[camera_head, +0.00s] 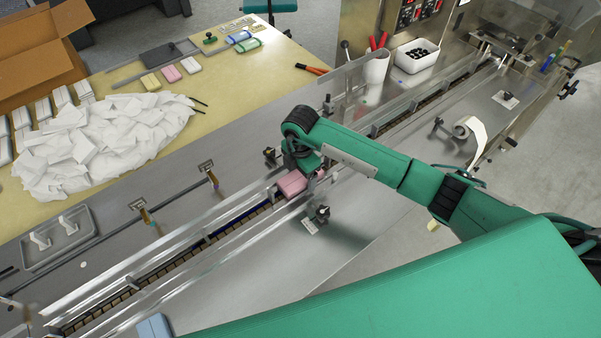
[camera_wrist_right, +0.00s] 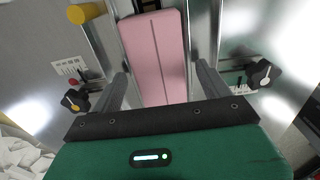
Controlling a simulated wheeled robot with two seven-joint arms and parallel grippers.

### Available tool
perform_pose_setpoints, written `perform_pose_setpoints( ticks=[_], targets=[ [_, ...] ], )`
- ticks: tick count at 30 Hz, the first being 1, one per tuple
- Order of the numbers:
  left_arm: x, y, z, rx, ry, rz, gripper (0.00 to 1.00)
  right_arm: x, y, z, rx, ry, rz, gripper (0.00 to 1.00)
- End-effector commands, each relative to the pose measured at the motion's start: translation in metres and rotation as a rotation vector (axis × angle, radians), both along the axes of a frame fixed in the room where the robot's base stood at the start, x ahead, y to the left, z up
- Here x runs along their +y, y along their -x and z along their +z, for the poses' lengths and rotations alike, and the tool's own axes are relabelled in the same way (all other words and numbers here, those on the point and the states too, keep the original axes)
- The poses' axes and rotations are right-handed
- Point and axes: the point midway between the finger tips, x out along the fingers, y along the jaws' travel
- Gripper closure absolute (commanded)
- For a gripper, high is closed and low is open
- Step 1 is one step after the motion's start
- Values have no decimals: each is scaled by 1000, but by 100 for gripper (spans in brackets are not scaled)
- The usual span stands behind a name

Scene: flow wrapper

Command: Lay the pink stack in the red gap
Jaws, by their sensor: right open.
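A pink stack (camera_head: 292,183) lies in the conveyor channel (camera_head: 165,258), between its clear side rails. My right gripper (camera_head: 312,172) is at the right end of the stack, low over the channel. In the right wrist view the pink stack (camera_wrist_right: 155,55) lies lengthwise ahead, between the two fingers of the open gripper (camera_wrist_right: 161,78). A narrow space shows between the fingers and the stack's sides. I cannot make out a red gap; my arm hides part of the channel. My left gripper is not in view.
Another pink stack (camera_head: 171,73) lies on the yellow table among coloured stacks. Black knobs (camera_wrist_right: 262,73) stand beside the channel. A white pile (camera_head: 100,140) and a grey tray (camera_head: 58,238) are at left. A white cup (camera_head: 376,68) stands behind the channel.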

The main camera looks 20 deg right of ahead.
Motion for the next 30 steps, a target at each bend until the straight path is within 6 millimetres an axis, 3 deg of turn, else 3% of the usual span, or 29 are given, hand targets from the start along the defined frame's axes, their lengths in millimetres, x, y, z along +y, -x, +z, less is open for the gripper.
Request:
perform_pose_setpoints(
  ticks=[5, 18, 24, 30],
  targets=[
    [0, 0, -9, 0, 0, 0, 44, 0, -2, 24, -6, 0, 1, 21],
    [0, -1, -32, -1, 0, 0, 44, 0, -1, 116, -5, -2, 1, 21],
    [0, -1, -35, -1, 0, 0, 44, 0, -1, 133, -2, -1, 0, 21],
    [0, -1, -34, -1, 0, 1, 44, 0, 0, 135, -1, 0, 0, 21]
  ],
)
